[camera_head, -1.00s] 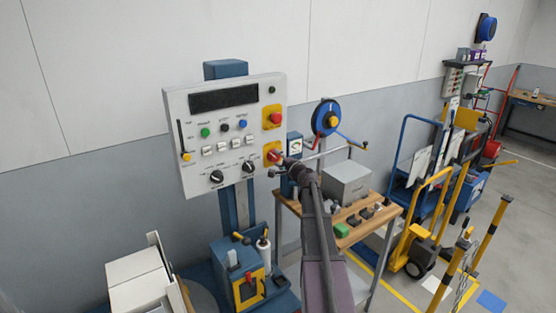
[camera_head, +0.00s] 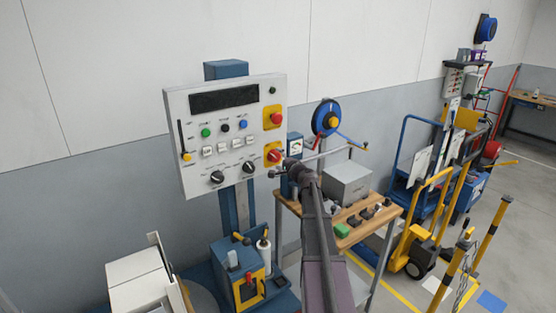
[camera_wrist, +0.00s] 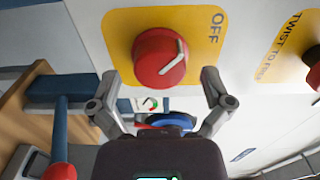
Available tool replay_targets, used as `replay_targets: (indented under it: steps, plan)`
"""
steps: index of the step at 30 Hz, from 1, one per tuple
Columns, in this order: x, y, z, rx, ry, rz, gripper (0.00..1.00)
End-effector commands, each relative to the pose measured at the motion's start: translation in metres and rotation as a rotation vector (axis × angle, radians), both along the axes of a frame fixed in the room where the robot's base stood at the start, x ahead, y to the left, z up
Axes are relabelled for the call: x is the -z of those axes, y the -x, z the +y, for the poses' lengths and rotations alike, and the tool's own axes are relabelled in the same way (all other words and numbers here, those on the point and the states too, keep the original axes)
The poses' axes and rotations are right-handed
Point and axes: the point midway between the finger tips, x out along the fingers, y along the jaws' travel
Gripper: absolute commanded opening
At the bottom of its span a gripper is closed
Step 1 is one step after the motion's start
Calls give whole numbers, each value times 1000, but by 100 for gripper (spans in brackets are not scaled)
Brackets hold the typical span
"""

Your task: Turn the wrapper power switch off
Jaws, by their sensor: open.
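The wrapper power switch is a red rotary knob (camera_wrist: 158,58) with a white pointer line, on a yellow plate (camera_wrist: 118,22) marked OFF. The pointer line slants across the right side of the knob, its upper end towards the OFF lettering. In the head view the knob (camera_head: 275,156) sits at the lower right of the white control panel (camera_head: 200,172). My gripper (camera_wrist: 162,92) is open and empty, its fingers spread just below the knob in the wrist view, apart from it. In the head view my gripper (camera_head: 277,171) is just below and in front of the knob.
A red button (camera_head: 275,118) on another yellow plate sits above the switch. Black dials (camera_head: 217,177) are to its left. A wooden bench (camera_head: 375,220) with a grey box (camera_head: 347,184) and a blue reel (camera_head: 325,118) stand to the right.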

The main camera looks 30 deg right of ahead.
Motion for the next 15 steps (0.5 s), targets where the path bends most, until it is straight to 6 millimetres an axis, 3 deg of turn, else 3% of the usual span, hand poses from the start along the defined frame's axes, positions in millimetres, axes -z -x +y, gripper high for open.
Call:
replay_targets:
  steps: [8, 15]
  plan:
    - [0, 9, 0, 0, 0, 0, 100]
    - [0, 37, 0, 1, 0, 0, 100]
